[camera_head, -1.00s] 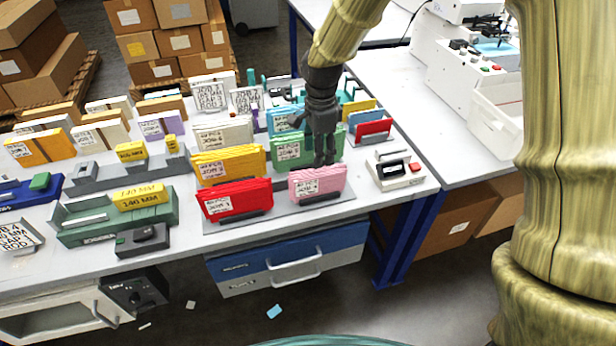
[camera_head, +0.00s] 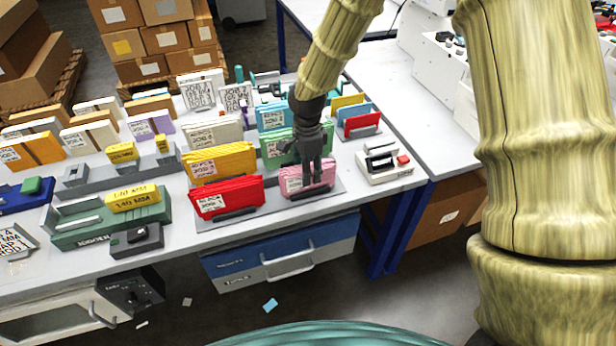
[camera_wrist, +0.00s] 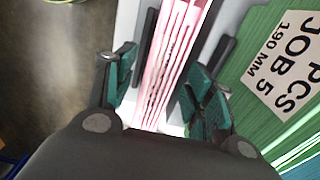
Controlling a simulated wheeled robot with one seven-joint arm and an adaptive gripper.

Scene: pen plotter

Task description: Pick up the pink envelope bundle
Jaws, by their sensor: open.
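The pink envelope bundle (camera_head: 296,180) stands upright in a dark holder at the front right of the rack on the table. My gripper (camera_head: 312,180) is over it from above and hides part of its right half. In the wrist view, the pink bundle (camera_wrist: 170,70) runs edge-on between the two teal-padded fingers of my gripper (camera_wrist: 160,95). The fingers are apart, one on each side, with gaps visible beside the bundle.
A red bundle (camera_head: 230,197) stands left of the pink one. A green bundle (camera_head: 278,148) stands close behind and shows large in the wrist view (camera_wrist: 285,70). A white device with a red button (camera_head: 385,165) sits to the right. The table's front edge is near.

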